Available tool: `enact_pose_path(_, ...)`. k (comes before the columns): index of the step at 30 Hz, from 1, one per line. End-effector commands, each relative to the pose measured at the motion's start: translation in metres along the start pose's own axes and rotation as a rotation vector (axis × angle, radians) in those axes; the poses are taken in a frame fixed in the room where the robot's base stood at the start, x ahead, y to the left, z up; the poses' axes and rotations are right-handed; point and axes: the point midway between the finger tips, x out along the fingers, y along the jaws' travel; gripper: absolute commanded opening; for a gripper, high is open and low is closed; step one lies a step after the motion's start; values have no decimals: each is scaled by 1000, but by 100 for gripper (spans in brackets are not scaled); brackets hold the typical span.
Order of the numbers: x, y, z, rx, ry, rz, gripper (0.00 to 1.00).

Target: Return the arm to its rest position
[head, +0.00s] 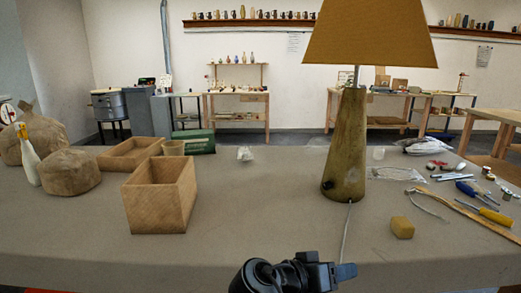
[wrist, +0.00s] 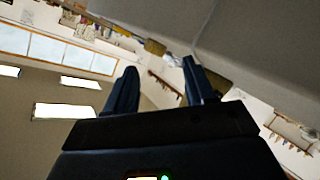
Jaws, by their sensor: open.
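My gripper (wrist: 160,92) is open and empty, with its two dark fingers apart in the wrist view. In the head view my arm's end (head: 300,272) shows at the bottom centre, low by the table's near edge, with a blue finger (head: 345,271) at its right. The lamp (head: 345,155) stands upright on the table, right of centre, with an orange-brown shade (head: 370,35) and a wooden body. A pale cord (head: 346,232) runs from its base toward the near edge, and its lower end is hidden behind my gripper.
A wooden box (head: 160,203) stands left of centre, with a shallow tray (head: 128,154) behind it. Tools, including a screwdriver (head: 478,193), lie at the right. Sacks (head: 70,173) and a bottle (head: 28,158) stand at far left.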

Motion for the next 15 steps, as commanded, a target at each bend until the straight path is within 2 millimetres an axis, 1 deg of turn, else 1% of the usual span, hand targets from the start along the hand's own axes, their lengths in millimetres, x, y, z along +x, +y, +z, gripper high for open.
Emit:
enact_pose_path(1, 4, -2, 10, -14, 0, -16, 54)
enact_pose_path(4, 11, -5, 28, -41, 4, -57, 54)
enact_pose_path(8, 21, -9, 58, -82, 9, -124, 54)
enact_pose_path(11, 28, -11, 89, -118, 15, -190, 54)
enact_pose_path(14, 34, -11, 129, -156, 23, -279, 54)
enact_pose_path(15, 36, -10, 146, -170, 28, -320, 54)
